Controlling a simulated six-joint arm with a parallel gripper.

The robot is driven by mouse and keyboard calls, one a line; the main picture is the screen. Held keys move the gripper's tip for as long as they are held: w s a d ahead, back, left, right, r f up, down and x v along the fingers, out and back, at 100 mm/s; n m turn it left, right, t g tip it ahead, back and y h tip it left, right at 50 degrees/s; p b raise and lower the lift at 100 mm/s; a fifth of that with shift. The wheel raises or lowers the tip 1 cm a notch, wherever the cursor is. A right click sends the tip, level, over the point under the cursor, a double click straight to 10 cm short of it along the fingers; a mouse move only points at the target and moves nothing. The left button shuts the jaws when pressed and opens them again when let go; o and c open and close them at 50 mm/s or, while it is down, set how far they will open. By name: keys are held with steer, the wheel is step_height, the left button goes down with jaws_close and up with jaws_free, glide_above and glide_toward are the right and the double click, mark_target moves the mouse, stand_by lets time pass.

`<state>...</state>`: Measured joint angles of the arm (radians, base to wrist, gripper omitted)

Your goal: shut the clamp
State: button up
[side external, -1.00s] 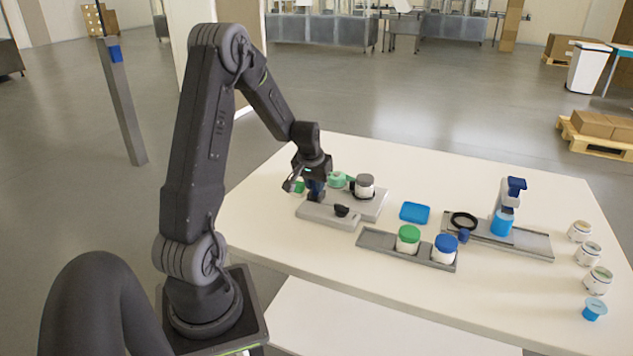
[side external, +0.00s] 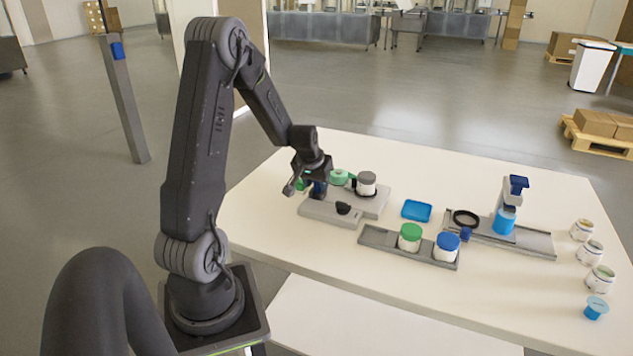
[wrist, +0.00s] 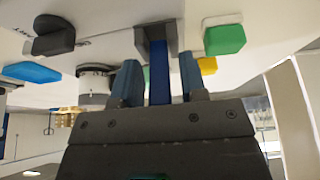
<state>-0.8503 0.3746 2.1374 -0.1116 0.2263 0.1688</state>
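The clamp fixture is a grey base (side external: 330,213) at the left of the table. An upright blue handle (side external: 319,188) stands on it, and a jar with a grey lid (side external: 366,183) sits at its right with mint-green parts (side external: 340,177) beside it. My gripper (side external: 306,187) is down at the handle. In the wrist view the blue handle (wrist: 159,82) stands between my two fingers (wrist: 158,62), with a visible gap on each side. My gripper is open around it. The side view hides the fingertips' far side.
A black knob (side external: 343,208) is on the base's front. A blue tray (side external: 416,210), a grey rack (side external: 381,240) with green-lidded (side external: 410,236) and blue-lidded (side external: 447,244) jars, and another station (side external: 530,242) stand to the right. A green block (wrist: 225,40) is close beside my fingers.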

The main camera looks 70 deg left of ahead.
steer(key=shift+o, duration=0.4)
steer(key=shift+s+d+r, duration=0.1)
steer(key=shift+r, duration=0.25)
steer(key=v, duration=1.3)
steer(key=shift+w+a+g+h, duration=1.6)
steer(key=shift+w+a, duration=0.05)
steer(key=shift+w, duration=0.05)
step_height(320, 180, down, 12)
steer(key=shift+f, duration=0.1)
